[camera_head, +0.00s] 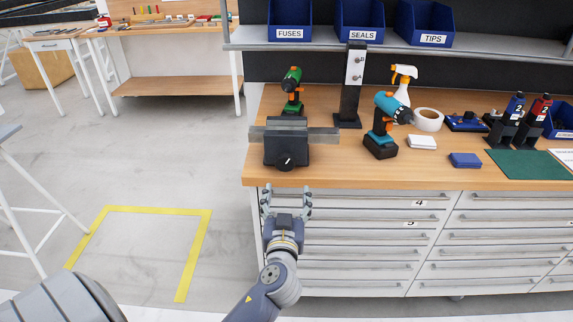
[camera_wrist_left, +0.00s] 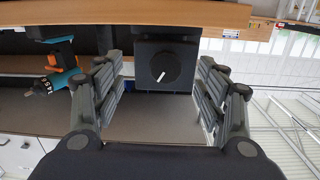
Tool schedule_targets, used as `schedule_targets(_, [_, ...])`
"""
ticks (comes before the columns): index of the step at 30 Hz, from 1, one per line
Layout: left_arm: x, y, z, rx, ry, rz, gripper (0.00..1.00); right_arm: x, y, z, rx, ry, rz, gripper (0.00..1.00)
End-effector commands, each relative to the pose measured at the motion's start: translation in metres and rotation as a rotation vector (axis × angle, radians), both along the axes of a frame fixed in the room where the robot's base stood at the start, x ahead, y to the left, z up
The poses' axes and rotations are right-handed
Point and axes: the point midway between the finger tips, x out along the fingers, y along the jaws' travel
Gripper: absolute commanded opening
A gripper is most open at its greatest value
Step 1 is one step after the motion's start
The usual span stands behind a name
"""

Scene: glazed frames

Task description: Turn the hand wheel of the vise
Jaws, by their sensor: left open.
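The vise (camera_head: 299,152) is a dark block with wide grey jaws at the left front of the wooden workbench. Its hand wheel (camera_head: 286,161) is a round black knob with a white mark on its front face. In the left wrist view the hand wheel (camera_wrist_left: 159,67) shows between and beyond my fingers, its mark pointing down and left. My left gripper (camera_head: 286,191) is open and empty, in front of the bench edge and short of the wheel. It also shows in the left wrist view (camera_wrist_left: 158,88), apart from the wheel. My right gripper is not in view.
A green-orange drill (camera_head: 291,92) stands behind the vise. A black post (camera_head: 350,90) and a teal drill (camera_head: 382,125) stand to its right. Drawers (camera_head: 360,240) fill the bench front below.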

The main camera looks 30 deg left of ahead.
Motion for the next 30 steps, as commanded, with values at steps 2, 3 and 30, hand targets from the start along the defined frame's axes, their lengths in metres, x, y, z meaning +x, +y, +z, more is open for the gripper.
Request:
schedule_targets(2, [-0.002, 0.004, 0.017, -0.003, -0.042, 0.016, 0.66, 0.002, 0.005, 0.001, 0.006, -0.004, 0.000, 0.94])
schedule_targets(3, [-0.001, 0.006, 0.022, -0.003, -0.052, 0.020, 0.66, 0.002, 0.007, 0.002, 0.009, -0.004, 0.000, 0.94])
schedule_targets(30, [0.088, 0.061, 0.022, -0.006, -0.054, 0.020, 0.66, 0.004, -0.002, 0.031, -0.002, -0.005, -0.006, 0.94])
